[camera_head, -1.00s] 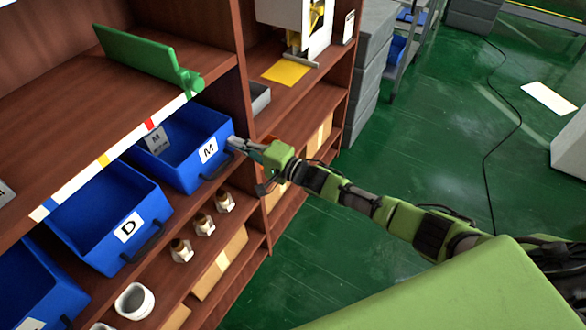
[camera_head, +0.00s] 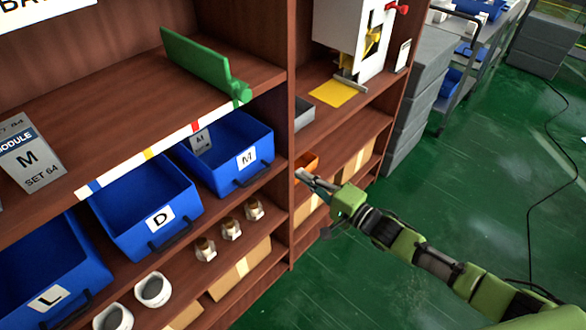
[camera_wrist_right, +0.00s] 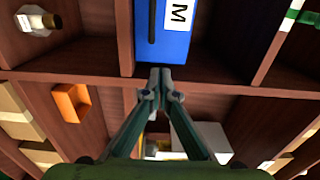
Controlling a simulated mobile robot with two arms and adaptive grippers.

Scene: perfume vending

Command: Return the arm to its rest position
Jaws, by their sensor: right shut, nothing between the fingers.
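My right arm comes in from the lower right in the head view. Its gripper (camera_head: 306,176) is in front of the shelf unit, by the upright post just right of the blue bin marked M (camera_head: 228,157). In the right wrist view the gripper's two fingers (camera_wrist_right: 160,74) meet at the tips, shut with nothing between them. Their tips appear just below the M bin's front (camera_wrist_right: 178,52); I cannot tell whether they touch anything. My left gripper is not in view.
Blue bins marked D (camera_head: 150,205) and L (camera_head: 58,262) stand left of the M bin. Small bottles (camera_head: 231,229) and white cups (camera_head: 153,290) stand below. An orange box (camera_head: 305,161) is close behind the gripper. Green floor (camera_head: 470,190) lies open at the right.

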